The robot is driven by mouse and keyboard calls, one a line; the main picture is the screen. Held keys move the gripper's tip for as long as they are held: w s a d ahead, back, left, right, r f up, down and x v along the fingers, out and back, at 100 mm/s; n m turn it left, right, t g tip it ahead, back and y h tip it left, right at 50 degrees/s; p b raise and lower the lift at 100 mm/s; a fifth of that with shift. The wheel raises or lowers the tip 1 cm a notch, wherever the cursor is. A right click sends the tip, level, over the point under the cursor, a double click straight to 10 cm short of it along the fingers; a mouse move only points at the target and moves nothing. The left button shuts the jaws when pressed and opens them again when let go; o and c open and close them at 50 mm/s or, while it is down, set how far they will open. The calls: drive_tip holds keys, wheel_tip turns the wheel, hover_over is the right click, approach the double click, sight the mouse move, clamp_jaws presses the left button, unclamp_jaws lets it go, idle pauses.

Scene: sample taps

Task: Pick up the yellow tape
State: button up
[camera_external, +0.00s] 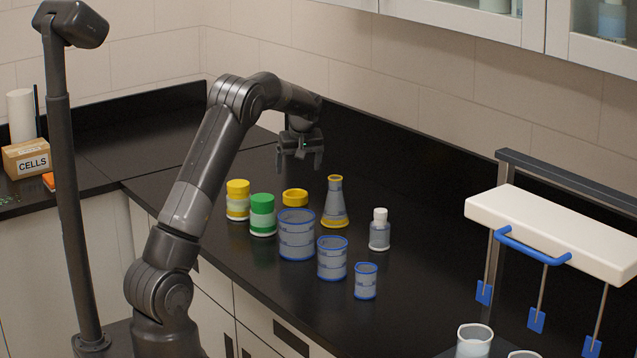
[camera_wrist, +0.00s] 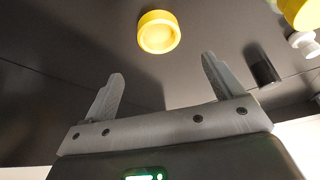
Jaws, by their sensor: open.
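The yellow tape (camera_external: 295,198) is a short yellow ring lying flat on the black counter, behind the largest grey beaker. In the wrist view the tape (camera_wrist: 158,32) lies at the top centre, beyond my fingertips and roughly in line with the space between them. My gripper (camera_external: 300,168) is open and empty, pointing down above the counter. It is above the tape and apart from it. In the wrist view both fingers of my gripper (camera_wrist: 162,70) are spread with nothing between them.
A yellow-lidded jar (camera_external: 238,200) and a green-lidded jar (camera_external: 262,215) stand left of the tape. A yellow-banded flask (camera_external: 334,208) stands close on its right. Blue-rimmed beakers (camera_external: 297,240) stand in front. A white-capped bottle (camera_external: 379,232) is farther right.

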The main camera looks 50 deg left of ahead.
sight(296, 191)
drive_tip(key=x, duration=0.4)
drive_tip(key=shift+a+f, duration=0.1)
drive_tip(key=shift+f, duration=0.3)
drive_tip(key=x, duration=0.5)
drive_tip(key=shift+s+d+f, duration=0.1)
drive_tip(key=shift+d+f, duration=0.1)
drive_tip(key=c, duration=1.1)
